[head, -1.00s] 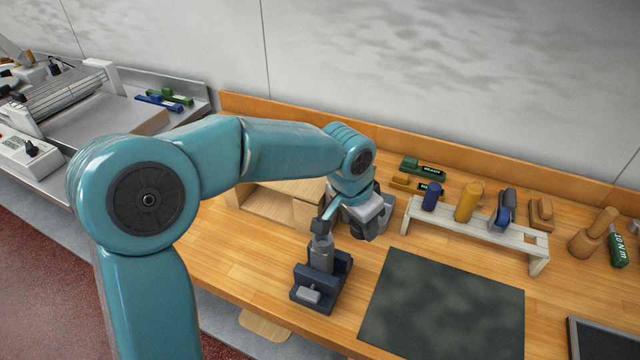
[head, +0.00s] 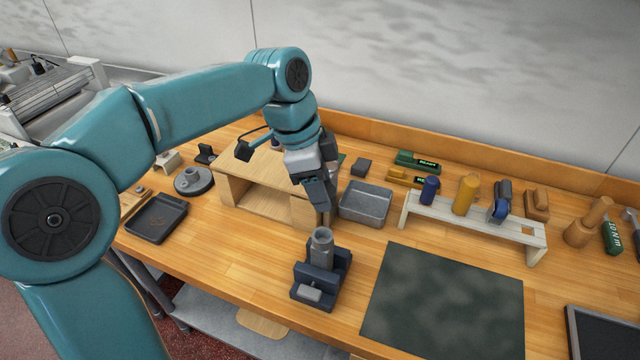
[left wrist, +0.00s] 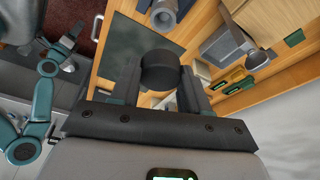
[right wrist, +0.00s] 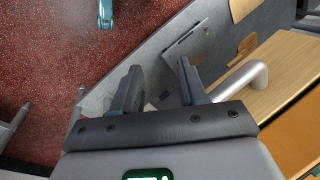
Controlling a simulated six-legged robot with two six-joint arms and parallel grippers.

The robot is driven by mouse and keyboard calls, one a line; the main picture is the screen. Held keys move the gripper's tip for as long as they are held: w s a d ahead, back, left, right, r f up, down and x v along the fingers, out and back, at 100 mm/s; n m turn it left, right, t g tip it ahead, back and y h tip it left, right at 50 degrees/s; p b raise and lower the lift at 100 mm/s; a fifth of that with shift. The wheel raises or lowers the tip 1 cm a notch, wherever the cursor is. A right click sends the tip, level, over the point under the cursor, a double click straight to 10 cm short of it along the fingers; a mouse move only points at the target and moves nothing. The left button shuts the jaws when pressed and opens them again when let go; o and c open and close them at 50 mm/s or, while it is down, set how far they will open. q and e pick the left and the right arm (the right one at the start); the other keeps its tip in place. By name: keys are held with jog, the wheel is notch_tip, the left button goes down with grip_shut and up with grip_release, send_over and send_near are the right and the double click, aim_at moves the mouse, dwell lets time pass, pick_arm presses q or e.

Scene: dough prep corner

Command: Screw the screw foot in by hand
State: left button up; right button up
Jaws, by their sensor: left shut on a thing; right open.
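A grey hollow tube (head: 321,246) stands upright in a dark blue vise (head: 318,285) near the bench's front edge. Its top end is open. My left gripper (head: 322,207) hangs just behind and above the tube, pointing down. In the left wrist view it is shut on a dark round piece, apparently the screw foot (left wrist: 160,70), held apart from the tube (left wrist: 165,12). The foot is mostly hidden by the fingers in the head view. My right gripper (right wrist: 157,85) is open and empty in the right wrist view, off the bench's front; the head view does not show it.
A wooden open box (head: 262,203) and a grey bin (head: 365,204) stand behind the vise. A rack (head: 480,232) with several tools stands at the right. The dark mat (head: 445,305) is bare. A black tray (head: 157,219) lies at the left.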

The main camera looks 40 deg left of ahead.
pick_arm(q)
jog(key=shift+a+f, duration=0.15)
jog(key=shift+f, duration=0.3)
notch_tip(320, 180, down, 5)
jog(key=b, duration=0.4)
jog(key=shift+b, duration=0.35)
jog(key=shift+d+f+b, duration=0.2)
jog(key=shift+f+b, duration=0.1)
jog(key=shift+f, duration=0.1)
jog(key=shift+a, duration=0.1)
jog(key=shift+f+b, duration=1.05)
jog(key=shift+f, duration=0.4)
